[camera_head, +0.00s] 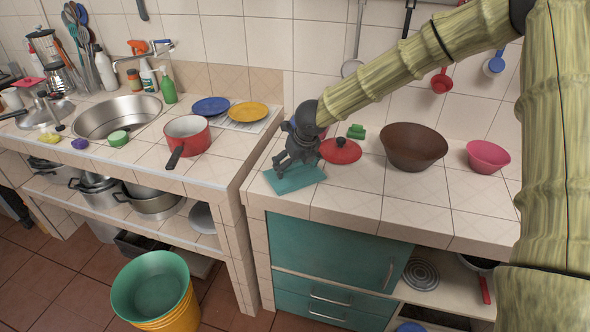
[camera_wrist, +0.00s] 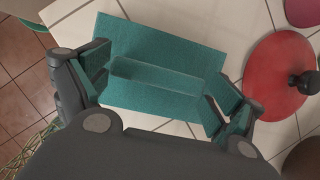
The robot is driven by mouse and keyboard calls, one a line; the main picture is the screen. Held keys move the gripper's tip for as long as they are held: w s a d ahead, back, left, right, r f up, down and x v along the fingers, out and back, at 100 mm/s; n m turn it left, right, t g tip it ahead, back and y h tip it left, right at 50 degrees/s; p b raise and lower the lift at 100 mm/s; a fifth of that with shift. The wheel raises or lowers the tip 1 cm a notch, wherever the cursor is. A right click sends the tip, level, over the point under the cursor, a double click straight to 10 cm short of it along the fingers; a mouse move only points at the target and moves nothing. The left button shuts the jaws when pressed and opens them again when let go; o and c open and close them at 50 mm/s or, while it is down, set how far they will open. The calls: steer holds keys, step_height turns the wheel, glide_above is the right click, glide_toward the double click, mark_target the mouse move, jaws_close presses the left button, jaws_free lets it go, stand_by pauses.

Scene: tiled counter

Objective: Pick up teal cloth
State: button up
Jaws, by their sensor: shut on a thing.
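The teal cloth (camera_head: 293,179) is a flat rectangle on the tiled counter near its front left corner, below my gripper (camera_head: 292,163) in the head view. In the wrist view the teal cloth (camera_wrist: 150,38) lies between the two fingers of my gripper (camera_wrist: 158,86). A raised fold runs across the cloth from one finger pad to the other. The fingers stand wide apart, with the folded strip spanning the space between them. The cloth's lower edge is partly hidden by my gripper.
A red lid (camera_head: 340,151) with a dark knob lies just right of the cloth. A green block (camera_head: 356,131), a brown bowl (camera_head: 413,147) and a pink bowl (camera_head: 487,156) stand further right. A red pot (camera_head: 187,136) stands on the left counter, across a gap.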

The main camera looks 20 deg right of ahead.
mark_target(295, 167)
step_height(295, 167, up, 10)
steer(key=shift+f+b, duration=0.25)
steer(key=shift+b, duration=0.2)
